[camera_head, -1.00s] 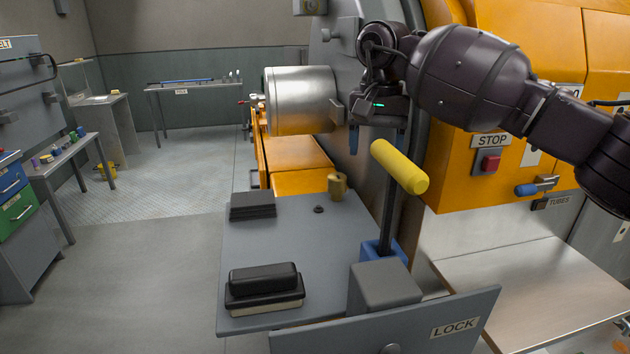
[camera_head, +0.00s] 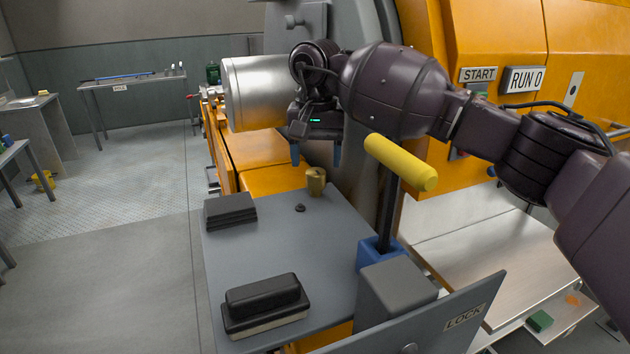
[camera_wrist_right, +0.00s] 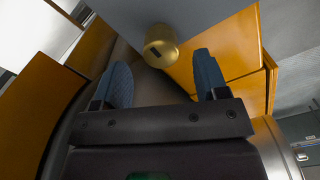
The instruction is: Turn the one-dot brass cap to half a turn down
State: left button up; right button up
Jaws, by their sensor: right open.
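A brass cap (camera_head: 316,182) stands upright near the back right edge of the grey table. It also shows in the right wrist view (camera_wrist_right: 161,45), with a dark mark on its face; I cannot make out any dot. My right gripper (camera_head: 316,155) is open, with its two blue fingers pointing down just above and behind the cap. In the right wrist view the cap lies just beyond the gap between the fingertips (camera_wrist_right: 163,70), apart from both. My left gripper is not in view.
On the grey table (camera_head: 285,245) are a small dark knob (camera_head: 300,208), a black stack (camera_head: 230,211) and a black block (camera_head: 263,301). A lever with a yellow handle (camera_head: 400,162) rises at the right. A steel drum (camera_head: 258,92) is behind.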

aim_at(316, 171)
jog(key=shift+f+p, duration=0.3)
jog(key=shift+f, duration=2.75)
jog(key=shift+c, duration=0.5)
jog(key=c, duration=0.8)
